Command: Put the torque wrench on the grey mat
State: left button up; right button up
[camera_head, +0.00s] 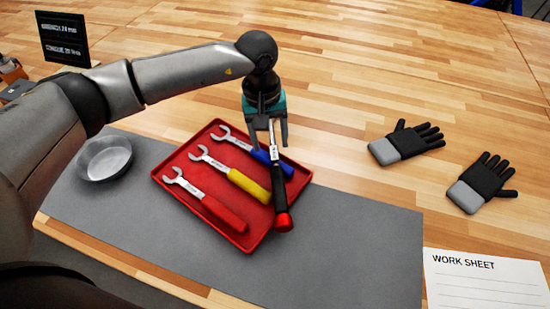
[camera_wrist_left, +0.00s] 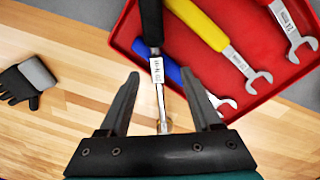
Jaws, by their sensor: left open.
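The torque wrench (camera_head: 279,182) has a silver shaft, a black handle and a red end cap. It lies across the right part of the red tray (camera_head: 219,237), with its red end at the tray's front right edge, near the grey mat (camera_head: 345,250). My left gripper (camera_head: 268,143) is open above the wrench's shaft end. In the left wrist view the wrench (camera_wrist_left: 157,75) runs between the open fingers of my left gripper (camera_wrist_left: 155,76), with gaps on both sides. The gripper hides part of its head. My right gripper is not in view.
The tray holds wrenches with red (camera_head: 224,212), yellow (camera_head: 247,184) and blue (camera_head: 284,166) handles. A metal bowl (camera_head: 104,158) sits at the mat's left. Black-and-grey gloves (camera_head: 407,142) and a work sheet (camera_head: 485,282) lie to the right. The mat right of the tray is clear.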

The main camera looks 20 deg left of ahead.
aim_at(275, 158)
pick_arm(q)
jog(key=shift+d+f+p, duration=0.1)
jog(key=shift+d+f, duration=0.05)
jog(key=shift+f, duration=0.75)
jog(key=shift+d+f+p, duration=0.1)
jog(key=shift+d+f, duration=0.1)
jog(key=shift+f, duration=0.7)
jog(key=shift+d+f+p, duration=0.1)
jog(key=shift+d+f, duration=0.05)
jog(key=shift+f, duration=0.75)
jog(key=shift+c, duration=0.2)
jog(key=shift+w, duration=0.1)
grip_shut()
jog(key=shift+r, duration=0.15)
